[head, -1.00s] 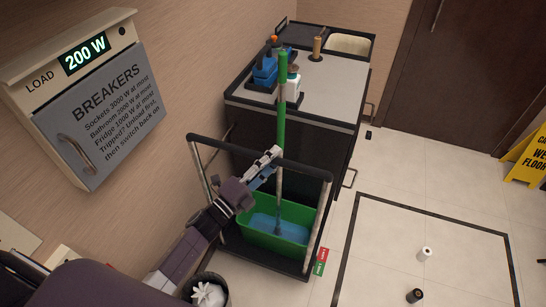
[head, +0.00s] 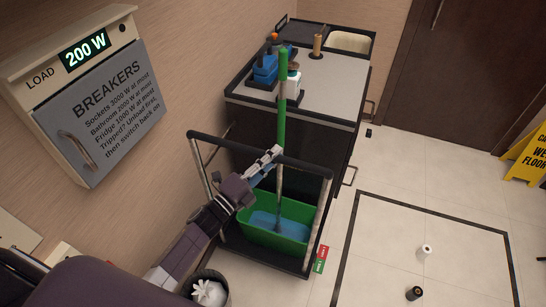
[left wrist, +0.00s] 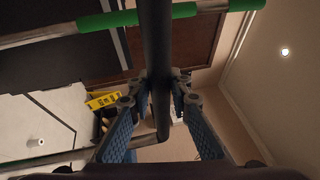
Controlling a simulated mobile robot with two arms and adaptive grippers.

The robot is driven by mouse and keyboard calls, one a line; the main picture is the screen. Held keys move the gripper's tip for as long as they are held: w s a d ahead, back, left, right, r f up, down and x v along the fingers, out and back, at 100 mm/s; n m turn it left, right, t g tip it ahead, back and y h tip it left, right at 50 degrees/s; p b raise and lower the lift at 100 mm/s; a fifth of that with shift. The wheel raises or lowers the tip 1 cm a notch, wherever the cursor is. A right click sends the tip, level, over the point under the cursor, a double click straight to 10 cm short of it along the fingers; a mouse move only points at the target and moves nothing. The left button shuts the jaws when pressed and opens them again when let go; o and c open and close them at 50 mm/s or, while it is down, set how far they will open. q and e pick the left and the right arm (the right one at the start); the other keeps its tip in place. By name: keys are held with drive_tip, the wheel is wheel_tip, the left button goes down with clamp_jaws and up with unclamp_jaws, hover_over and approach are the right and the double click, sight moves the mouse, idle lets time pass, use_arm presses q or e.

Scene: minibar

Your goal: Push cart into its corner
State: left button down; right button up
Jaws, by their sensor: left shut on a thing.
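The dark cleaning cart (head: 340,104) has a grey top and stands by the wall in the back part of the head view. A black push bar (head: 305,165) on upright posts spans its near end. My left gripper (head: 268,163) is shut on this bar; in the left wrist view the bar (left wrist: 160,50) runs between its two blue-padded fingers (left wrist: 160,105). A green bucket (head: 300,213) with blue liquid sits on the cart's low platform under the bar, with a green-handled mop (head: 282,100) standing in it. My right gripper is not in view.
A black tape outline (head: 430,211) marks the floor at right, with a white cylinder (head: 425,252) and a black one (head: 414,293). A yellow wet-floor sign (head: 530,160) stands by the door. A breaker box (head: 95,110) hangs left. A waste bin (head: 208,292) is close by.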

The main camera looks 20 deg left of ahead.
use_arm(q)
drive_tip(key=shift+w+b, duration=0.35)
drive_tip(key=shift+w, duration=0.1)
drive_tip(key=w+b, duration=0.7)
drive_tip(key=w, duration=0.5)
drive_tip(key=shift+d, duration=0.25)
drive_tip(key=shift+f, duration=0.1)
drive_tip(key=c, duration=1.7)
unclamp_jaws()
drive_tip(key=shift+c, duration=0.2)
drive_tip(key=shift+s+a, duration=0.1)
drive_tip(key=v, duration=1.1)
drive_tip(key=shift+s+a, duration=0.15)
drive_tip(key=shift+s, duration=0.25)
